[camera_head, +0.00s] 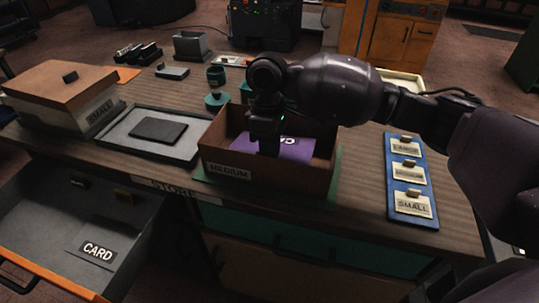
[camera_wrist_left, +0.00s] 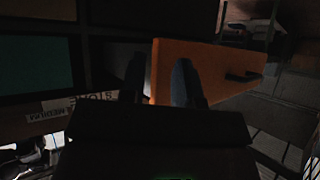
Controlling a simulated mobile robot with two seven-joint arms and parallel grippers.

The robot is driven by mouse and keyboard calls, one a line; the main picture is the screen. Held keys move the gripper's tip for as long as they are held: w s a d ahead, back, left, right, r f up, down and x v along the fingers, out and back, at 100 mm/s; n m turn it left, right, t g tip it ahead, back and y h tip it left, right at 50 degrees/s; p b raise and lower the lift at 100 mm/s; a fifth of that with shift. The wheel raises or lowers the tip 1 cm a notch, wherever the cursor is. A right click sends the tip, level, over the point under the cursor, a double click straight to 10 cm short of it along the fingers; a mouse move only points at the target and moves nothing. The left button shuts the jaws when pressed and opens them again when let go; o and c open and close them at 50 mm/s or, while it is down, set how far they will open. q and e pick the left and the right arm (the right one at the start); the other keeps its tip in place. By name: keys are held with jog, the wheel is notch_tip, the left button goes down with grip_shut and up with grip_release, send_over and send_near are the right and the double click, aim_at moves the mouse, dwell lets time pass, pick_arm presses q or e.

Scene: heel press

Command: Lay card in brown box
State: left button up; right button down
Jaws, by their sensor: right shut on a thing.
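The brown box (camera_head: 222,171), labelled MEDIUM, stands open on the bench. A purple card (camera_head: 294,150) with partly visible white letters is inside its walls; whether it touches the floor is hard to tell. My right gripper (camera_head: 267,150) reaches down into the box from above and is shut on the card's left part, its fingertips partly hidden. In the left wrist view my left gripper (camera_wrist_left: 160,82) has its two dark fingers apart, near an orange drawer front (camera_wrist_left: 215,72). The left gripper does not show in the head view.
An open drawer (camera_head: 75,215) with a CARD label is at lower left. A grey tray (camera_head: 113,142) holding a dark slab lies left of the box. A lidded SMALL box (camera_head: 60,85) is further left. A blue board (camera_head: 408,180) with labelled tags lies right.

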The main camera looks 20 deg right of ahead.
notch_tip(320, 180, down, 2)
jog(key=shift+f, duration=0.1)
jog(key=c, duration=1.5)
grip_release()
jog(key=shift+c, duration=0.2)
pick_arm(q)
jog(key=shift+f, duration=0.15)
jog(key=shift+s+a+r+p, duration=0.15)
jog(key=shift+s+r+p, duration=0.25)
jog(key=shift+p, duration=0.4)
pick_arm(e)
jog(key=v, duration=1.2)
